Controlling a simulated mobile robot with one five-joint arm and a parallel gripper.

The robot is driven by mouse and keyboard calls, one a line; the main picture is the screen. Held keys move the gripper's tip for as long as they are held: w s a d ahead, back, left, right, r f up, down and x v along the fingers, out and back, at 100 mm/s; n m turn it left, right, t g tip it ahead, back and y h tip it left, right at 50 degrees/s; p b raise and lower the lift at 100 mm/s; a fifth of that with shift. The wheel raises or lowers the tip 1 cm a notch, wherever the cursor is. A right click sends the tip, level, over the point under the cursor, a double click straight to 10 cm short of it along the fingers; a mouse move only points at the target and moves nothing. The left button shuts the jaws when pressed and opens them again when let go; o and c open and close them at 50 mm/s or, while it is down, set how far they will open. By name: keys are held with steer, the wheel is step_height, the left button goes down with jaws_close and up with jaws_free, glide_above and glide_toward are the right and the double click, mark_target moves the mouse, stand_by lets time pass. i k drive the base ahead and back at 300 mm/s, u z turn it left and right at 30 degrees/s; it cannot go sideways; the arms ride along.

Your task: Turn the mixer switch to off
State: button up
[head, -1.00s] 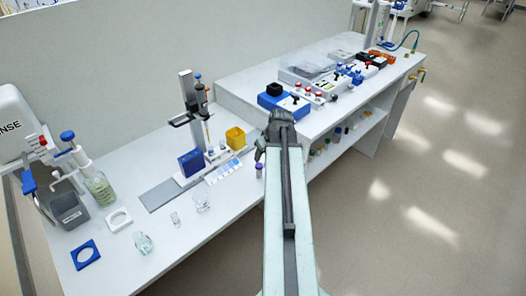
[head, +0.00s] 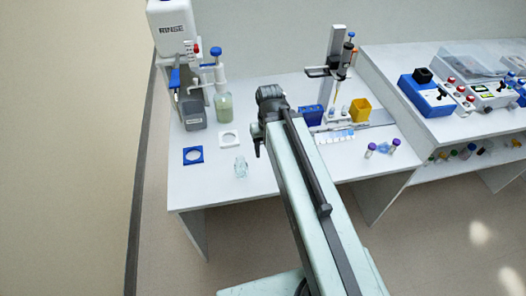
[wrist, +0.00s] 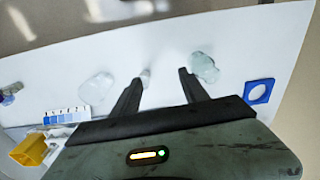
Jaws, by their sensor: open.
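A blue box with a black cup on top, which looks like the mixer (head: 420,98), stands on the raised bench at the right of the head view. A small dark lever, seemingly its switch (head: 441,93), shows on its front; its setting is too small to tell. My gripper (head: 258,148) is over the lower bench at the left, well away from the mixer. The mixer is not in the wrist view.
A yellow box (head: 360,110) and a tall stand (head: 334,70) are between my gripper and the mixer. A panel with red knobs (head: 488,95) is right of the mixer.

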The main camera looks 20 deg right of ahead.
mark_target(442, 91)
steer(key=z, duration=1.3)
steer(key=k, duration=0.95)
steer(key=z, duration=0.3)
steer(key=i, duration=1)
